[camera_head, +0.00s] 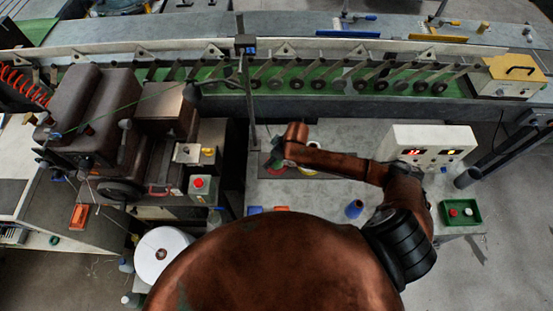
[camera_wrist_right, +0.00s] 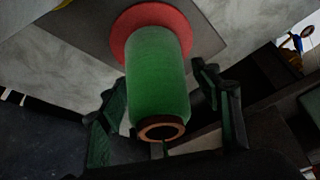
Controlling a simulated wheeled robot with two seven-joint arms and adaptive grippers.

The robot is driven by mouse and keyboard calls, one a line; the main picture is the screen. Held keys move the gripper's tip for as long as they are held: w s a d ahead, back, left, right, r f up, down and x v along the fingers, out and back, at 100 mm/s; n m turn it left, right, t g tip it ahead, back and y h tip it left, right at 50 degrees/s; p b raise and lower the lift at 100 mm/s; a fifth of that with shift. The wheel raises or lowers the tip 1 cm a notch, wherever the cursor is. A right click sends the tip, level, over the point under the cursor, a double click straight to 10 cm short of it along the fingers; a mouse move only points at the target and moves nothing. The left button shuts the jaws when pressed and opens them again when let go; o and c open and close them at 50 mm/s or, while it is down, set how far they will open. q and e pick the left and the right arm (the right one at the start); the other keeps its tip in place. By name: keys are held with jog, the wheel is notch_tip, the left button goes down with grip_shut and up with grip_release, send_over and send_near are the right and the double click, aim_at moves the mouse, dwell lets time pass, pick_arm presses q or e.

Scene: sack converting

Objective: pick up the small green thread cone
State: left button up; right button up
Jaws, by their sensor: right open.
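The green thread cone (camera_wrist_right: 158,75) fills the middle of the right wrist view, with its brown hollow core end toward me and a red disc at its far end. My right gripper (camera_wrist_right: 165,100) is open, with one dark finger on each side of the cone. A gap shows on both sides, and I see no contact. In the head view my right gripper (camera_head: 274,161) is over the left part of the grey table, by a small patch of green and red. The arm hides most of the cone there. My left gripper is not in view.
The grey table (camera_head: 335,198) also bears a blue cone (camera_head: 354,209), an orange-red item (camera_head: 281,208), a white control box (camera_head: 430,145) and a green tray (camera_head: 460,212). A brown machine (camera_head: 95,120) stands at left. A thin post (camera_head: 248,100) rises near my gripper.

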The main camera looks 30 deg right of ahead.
jog(key=c, duration=1.4)
jog(key=shift+r, duration=0.1)
